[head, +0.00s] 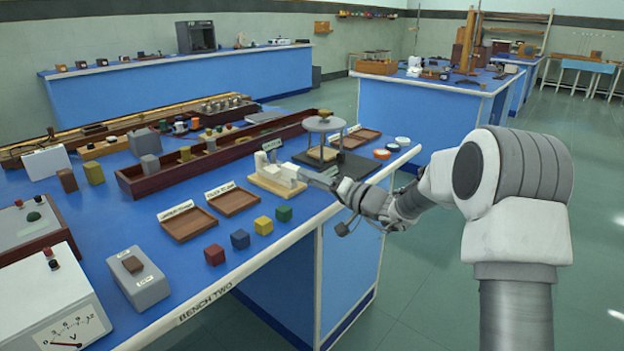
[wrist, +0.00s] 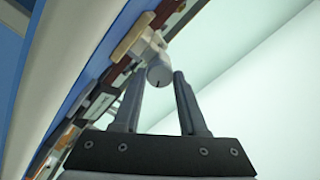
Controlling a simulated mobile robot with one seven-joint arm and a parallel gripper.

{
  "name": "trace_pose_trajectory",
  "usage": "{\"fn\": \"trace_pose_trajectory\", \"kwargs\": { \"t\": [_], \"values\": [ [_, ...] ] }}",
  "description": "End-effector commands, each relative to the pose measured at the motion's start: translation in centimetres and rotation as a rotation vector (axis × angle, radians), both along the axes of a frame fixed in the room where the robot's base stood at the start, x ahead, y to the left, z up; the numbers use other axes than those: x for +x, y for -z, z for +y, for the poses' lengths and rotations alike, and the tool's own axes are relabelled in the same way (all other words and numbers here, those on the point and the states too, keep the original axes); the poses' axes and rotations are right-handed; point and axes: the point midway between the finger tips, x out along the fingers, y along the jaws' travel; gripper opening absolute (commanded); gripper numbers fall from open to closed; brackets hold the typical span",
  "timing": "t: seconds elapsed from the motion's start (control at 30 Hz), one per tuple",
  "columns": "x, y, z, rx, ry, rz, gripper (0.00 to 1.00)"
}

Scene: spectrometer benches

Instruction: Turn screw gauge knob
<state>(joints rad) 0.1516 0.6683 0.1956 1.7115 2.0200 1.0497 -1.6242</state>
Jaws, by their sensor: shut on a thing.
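The screw gauge (head: 276,176) is a pale grey instrument on a light wooden base near the front edge of bench two. Its round grey knob (wrist: 158,75) with a dark mark on its end face shows in the wrist view. My gripper (wrist: 158,82) has one finger on each side of the knob and is shut on it. In the head view my gripper (head: 318,179) reaches in from the right, level with the gauge, and hides most of the knob.
A round-topped stand (head: 325,124) on a dark base is just behind my gripper. Two brown trays (head: 188,224) (head: 233,202) and small coloured cubes (head: 240,239) lie left of the gauge. The floor (head: 430,270) right of the bench is clear.

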Motion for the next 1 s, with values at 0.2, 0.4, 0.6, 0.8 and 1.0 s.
{"fn": "trace_pose_trajectory", "kwargs": {
  "t": [0.2, 0.4, 0.6, 0.8, 1.0],
  "values": [
    [-0.01, 0.08, -0.01, -0.128, 0.000, -0.160, 0.00],
    [-0.04, 0.07, 0.03, -0.244, 0.000, -0.311, 0.00],
    [-0.05, 0.08, 0.00, -0.362, -0.001, -0.461, 0.00],
    [-0.06, 0.09, 0.02, -0.474, -0.001, -0.604, 0.00],
    [-0.05, 0.08, 0.00, -0.569, 0.000, -0.725, 0.00]
  ]
}}
